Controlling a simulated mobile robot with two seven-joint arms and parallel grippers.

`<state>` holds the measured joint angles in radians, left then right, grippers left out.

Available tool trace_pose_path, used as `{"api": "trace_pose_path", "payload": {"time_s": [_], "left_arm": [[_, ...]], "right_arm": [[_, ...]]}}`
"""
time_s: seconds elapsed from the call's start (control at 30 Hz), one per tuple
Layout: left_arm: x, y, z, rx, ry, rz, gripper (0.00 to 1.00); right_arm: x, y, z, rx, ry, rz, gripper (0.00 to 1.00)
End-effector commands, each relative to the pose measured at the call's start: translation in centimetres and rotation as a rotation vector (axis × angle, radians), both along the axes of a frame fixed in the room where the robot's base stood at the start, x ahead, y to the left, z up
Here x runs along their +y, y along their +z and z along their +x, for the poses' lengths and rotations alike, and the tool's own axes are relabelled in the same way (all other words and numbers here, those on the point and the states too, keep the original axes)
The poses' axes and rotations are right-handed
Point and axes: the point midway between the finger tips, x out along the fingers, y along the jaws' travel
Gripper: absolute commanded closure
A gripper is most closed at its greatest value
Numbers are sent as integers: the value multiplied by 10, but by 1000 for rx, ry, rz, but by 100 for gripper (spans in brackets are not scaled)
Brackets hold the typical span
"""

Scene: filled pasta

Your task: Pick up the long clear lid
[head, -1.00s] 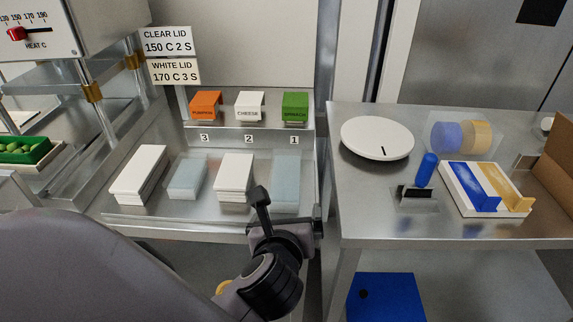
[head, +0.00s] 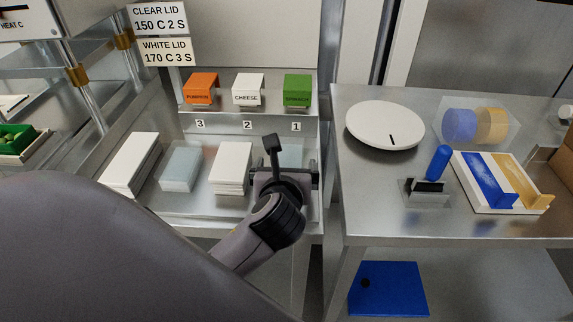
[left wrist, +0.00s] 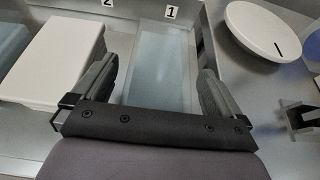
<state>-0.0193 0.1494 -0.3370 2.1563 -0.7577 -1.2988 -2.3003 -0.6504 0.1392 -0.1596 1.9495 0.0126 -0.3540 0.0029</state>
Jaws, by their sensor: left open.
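The long clear lids (head: 292,152) lie as a pale, see-through stack at the right end of the steel tray, below the number 1. My left gripper (head: 285,172) is over this stack and hides most of it in the head view. In the left wrist view the clear stack (left wrist: 162,55) lies between and beyond my two open fingers, with nothing held. I cannot tell how high the fingers are above it. A shorter clear stack (head: 181,167) lies between two white lid stacks. My right gripper is not in view.
A white lid stack (head: 233,166) stands close left of my gripper, and another (head: 131,162) farther left. Orange, white and green label holders (head: 297,88) stand behind. To the right, a steel table (head: 395,215) carries a white disc (head: 385,125) and a blue-handled tool (head: 438,162).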

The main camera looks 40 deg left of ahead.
Motion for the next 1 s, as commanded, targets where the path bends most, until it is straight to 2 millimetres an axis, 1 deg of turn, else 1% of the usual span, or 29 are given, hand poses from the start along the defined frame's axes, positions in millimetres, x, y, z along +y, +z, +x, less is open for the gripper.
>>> {"api": "trace_pose_path", "payload": {"time_s": [0.23,0.27,0.3,0.37,0.4,0.77,0.87,0.93,1.0], "left_arm": [[2,-2,2,1,0,0,0],[2,-2,3,1,0,0,3],[2,-2,2,1,0,0,16],[2,-2,2,1,0,0,36],[2,-2,2,1,0,0,48],[1,2,2,0,0,0,49],[1,9,3,-3,0,-1,49],[2,17,3,-3,0,-2,49],[1,29,3,-4,-1,-1,49]], "right_arm": [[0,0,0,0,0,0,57],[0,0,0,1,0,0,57],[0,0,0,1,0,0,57],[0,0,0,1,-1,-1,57],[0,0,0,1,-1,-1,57],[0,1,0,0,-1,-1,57],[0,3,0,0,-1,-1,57],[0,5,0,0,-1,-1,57],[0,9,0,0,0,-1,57]]}}
